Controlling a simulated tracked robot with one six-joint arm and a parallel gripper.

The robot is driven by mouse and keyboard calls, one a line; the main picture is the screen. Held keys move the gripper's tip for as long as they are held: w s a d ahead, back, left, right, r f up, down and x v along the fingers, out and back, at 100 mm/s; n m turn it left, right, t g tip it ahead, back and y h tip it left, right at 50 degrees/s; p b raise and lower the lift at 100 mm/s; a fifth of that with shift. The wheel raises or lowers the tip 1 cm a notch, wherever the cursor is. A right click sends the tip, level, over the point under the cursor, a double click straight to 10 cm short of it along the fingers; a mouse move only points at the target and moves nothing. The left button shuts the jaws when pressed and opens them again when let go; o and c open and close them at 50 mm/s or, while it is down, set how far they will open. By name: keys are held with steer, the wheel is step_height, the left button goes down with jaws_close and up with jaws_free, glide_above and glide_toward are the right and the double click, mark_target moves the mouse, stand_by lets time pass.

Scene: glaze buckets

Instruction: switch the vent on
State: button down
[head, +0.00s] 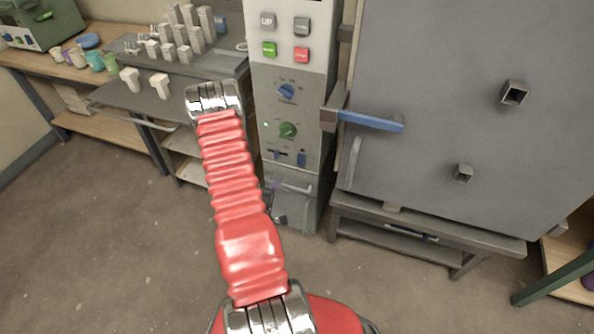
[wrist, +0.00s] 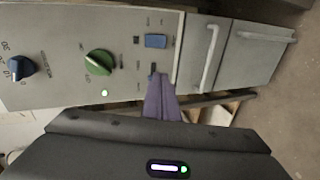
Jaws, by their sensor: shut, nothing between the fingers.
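The grey control panel (head: 289,110) stands left of the big grey door. It carries a blue knob (head: 286,91), a green knob (head: 288,130), a small dark slider switch (head: 278,155) and a blue rocker switch (head: 301,159). The wrist view shows the green knob (wrist: 99,62), a lit green lamp (wrist: 104,93), the blue switch (wrist: 155,41) and the dark switch (wrist: 153,69). Labels are too small to read, so I cannot tell which is the vent's. My gripper (wrist: 160,78) is shut and empty, its purple fingertips close by the dark switch; contact is unclear.
The grey door (head: 440,110) has a blue-gripped handle (head: 370,121) sticking out right of the panel. Bar handles (wrist: 211,57) sit below the switches. A bench with grey blocks (head: 160,50) stands left. The floor in front is clear.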

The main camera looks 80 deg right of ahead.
mark_target(300, 165)
steer(key=s, duration=0.1)
steer(key=s+f, duration=0.1)
steer(key=s, duration=0.1)
steer(key=shift+s+a+f+g, duration=0.15)
steer(key=shift+a+g, duration=0.1)
steer(key=shift+g, duration=0.15)
steer(key=x, duration=1.4)
steer(key=shift+s+d+h, duration=0.15)
steer(key=shift+s+h, duration=0.05)
steer(key=shift+h, duration=0.1)
steer(key=shift+w, duration=0.3)
steer(key=w+a+f, duration=0.1)
steer(key=a, duration=1.2)
steer(key=shift+w+a+f, duration=0.2)
steer(key=shift+a+f, duration=0.1)
steer(key=shift+a, duration=0.1)
